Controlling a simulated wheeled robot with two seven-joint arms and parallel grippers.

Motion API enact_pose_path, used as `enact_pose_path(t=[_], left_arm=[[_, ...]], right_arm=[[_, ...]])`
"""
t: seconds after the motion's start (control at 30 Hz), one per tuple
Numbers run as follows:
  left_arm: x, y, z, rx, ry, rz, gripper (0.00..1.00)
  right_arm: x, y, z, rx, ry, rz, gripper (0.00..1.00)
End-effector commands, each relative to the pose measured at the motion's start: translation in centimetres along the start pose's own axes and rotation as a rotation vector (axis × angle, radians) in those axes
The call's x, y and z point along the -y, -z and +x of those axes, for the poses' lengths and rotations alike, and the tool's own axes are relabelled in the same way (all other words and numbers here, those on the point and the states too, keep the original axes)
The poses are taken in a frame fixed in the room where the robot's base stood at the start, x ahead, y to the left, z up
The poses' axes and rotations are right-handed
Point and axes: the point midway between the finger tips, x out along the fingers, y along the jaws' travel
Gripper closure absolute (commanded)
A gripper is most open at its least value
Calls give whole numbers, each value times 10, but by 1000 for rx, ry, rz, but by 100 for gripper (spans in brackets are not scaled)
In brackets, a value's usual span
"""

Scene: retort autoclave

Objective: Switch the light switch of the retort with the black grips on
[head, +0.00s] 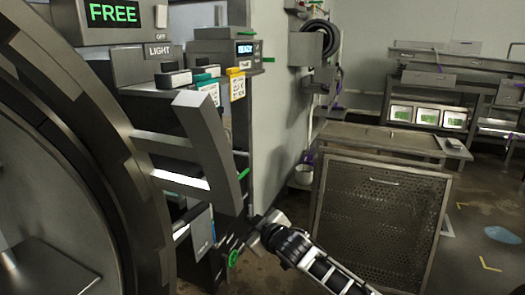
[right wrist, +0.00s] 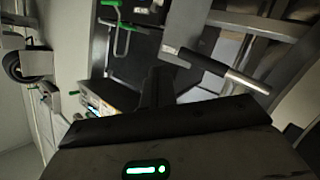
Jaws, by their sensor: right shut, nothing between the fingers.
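The retort's big round grey door (head: 75,150) fills the left of the head view. A panel marked LIGHT (head: 157,50) is at the upper left, and a small grey switch part (head: 161,16) shows just above the word OFF. Its exact position is too small to tell. My right gripper (head: 262,220) is low in the middle of the head view, well below and to the right of the light panel, and touches no switch. It is shut and empty. In the right wrist view, a dark grip on a metal bar (right wrist: 205,68) shows beyond my dark fingers (right wrist: 155,90). My left gripper is out of view.
Open floor (head: 490,225) lies further right.

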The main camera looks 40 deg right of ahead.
Motion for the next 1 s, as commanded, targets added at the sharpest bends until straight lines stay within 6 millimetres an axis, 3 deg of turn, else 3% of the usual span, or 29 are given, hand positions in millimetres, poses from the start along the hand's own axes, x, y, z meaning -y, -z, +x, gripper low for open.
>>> enact_pose_path(t=[0.03, 0.1, 0.2, 0.33, 0.4, 0.53, 0.67, 1.0], left_arm=[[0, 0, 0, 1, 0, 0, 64], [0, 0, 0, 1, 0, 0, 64], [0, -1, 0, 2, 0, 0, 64], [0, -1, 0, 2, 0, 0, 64], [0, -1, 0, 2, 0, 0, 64], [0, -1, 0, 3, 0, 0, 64], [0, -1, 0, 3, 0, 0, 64], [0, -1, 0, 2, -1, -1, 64]], right_arm=[[50, -23, -21, 32, 79, 49, 100], [106, -45, -55, 63, 167, 105, 100], [175, -67, -113, 108, 274, 197, 100], [229, -77, -183, 165, 358, 318, 100], [245, -77, -210, 189, 381, 370, 100], [258, -76, -240, 218, 400, 427, 100], [261, -75, -248, 225, 404, 445, 100], [261, -75, -248, 225, 404, 443, 100]])
